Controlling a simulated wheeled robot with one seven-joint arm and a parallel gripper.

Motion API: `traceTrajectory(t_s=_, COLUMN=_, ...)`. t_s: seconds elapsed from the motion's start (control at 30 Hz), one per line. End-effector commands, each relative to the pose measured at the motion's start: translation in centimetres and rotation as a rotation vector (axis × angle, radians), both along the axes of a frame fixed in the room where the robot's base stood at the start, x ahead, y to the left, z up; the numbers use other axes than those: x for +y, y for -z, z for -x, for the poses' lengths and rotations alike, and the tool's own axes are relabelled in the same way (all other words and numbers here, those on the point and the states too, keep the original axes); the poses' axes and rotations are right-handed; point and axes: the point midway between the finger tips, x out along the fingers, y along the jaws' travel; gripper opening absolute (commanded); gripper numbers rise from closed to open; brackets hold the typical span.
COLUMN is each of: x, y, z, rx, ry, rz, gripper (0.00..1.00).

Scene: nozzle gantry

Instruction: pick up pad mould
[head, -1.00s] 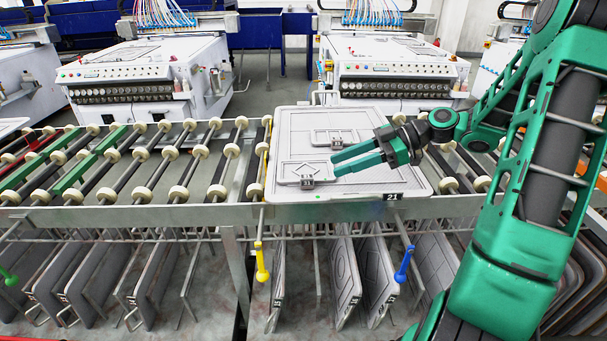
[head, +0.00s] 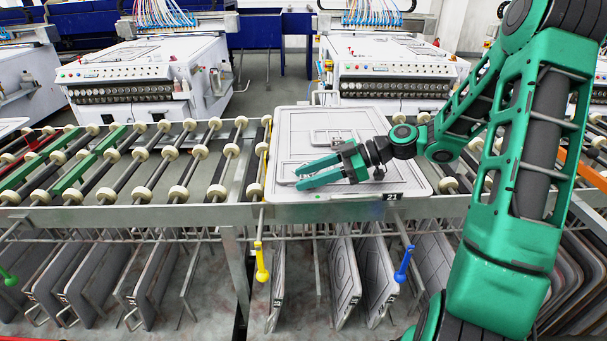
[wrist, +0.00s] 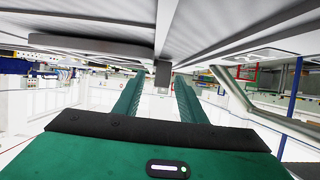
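A flat light-grey mould plate (head: 291,122) marked 21 lies on the roller table. It carries a small framed panel (head: 333,137) at the back and another at the front left, mostly hidden by my gripper. I cannot tell whether the pad mould is the plate or one of these panels. My gripper (head: 303,175) reaches in from the right, low over the plate's front half, fingers apart and pointing left. In the wrist view, the fingers (wrist: 160,88) are spread, with a small grey block (wrist: 162,74) showing between their tips. Contact cannot be told.
Rollers (head: 140,154) fill the table to the left. Several grey plates (head: 345,280) hang upright below it, near a yellow handle (head: 262,262) and a blue handle (head: 403,264). White machines (head: 390,75) stand behind.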

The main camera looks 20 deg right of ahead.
Motion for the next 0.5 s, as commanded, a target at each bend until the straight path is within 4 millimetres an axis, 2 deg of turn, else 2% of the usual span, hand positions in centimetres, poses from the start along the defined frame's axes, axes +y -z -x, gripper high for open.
traceTrajectory(t_s=0.27, x=0.38, y=0.13, z=-0.14, rx=-0.001, ry=0.001, rz=-0.001, gripper=0.38)
traceTrajectory(t_s=0.37, x=0.36, y=0.14, z=-0.13, rx=-0.002, ry=0.001, rz=-0.001, gripper=0.18)
traceTrajectory(t_s=0.43, x=0.36, y=0.14, z=-0.13, rx=-0.001, ry=0.001, rz=0.000, gripper=0.02)
traceTrajectory(t_s=0.5, x=0.36, y=0.14, z=-0.13, rx=-0.001, ry=0.001, rz=0.000, gripper=0.00)
